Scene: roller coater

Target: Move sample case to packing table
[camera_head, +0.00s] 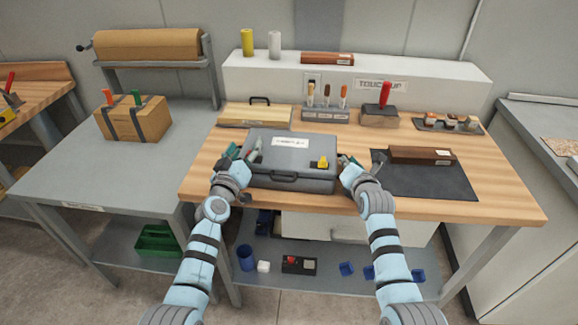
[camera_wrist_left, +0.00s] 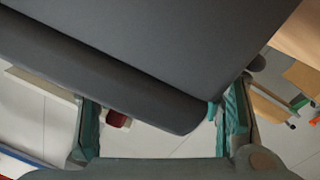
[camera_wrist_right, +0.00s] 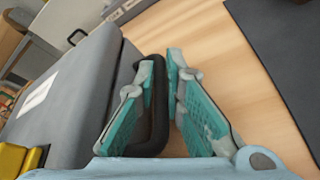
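The sample case (camera_head: 290,160) is a closed grey case with a white label and a yellow part on its lid. It is over the front middle of the wooden bench (camera_head: 480,200); I cannot tell whether it touches it. My left gripper (camera_head: 236,156) is at its left side, with fingers wide apart in the left wrist view (camera_wrist_left: 162,125). The case's dark side hides part of them. My right gripper (camera_head: 348,162) is at its right side, fingers close around a black side handle (camera_wrist_right: 153,110). The packing table appears to be the grey table (camera_head: 70,175) at left.
A strapped cardboard box (camera_head: 135,118) and a paper roll stand (camera_head: 155,50) are at the grey table's back. Its front and right are clear. A dark mat (camera_head: 430,182) with a brown box (camera_head: 422,155) lies right of the case. A tool holder (camera_head: 326,112) stands behind it.

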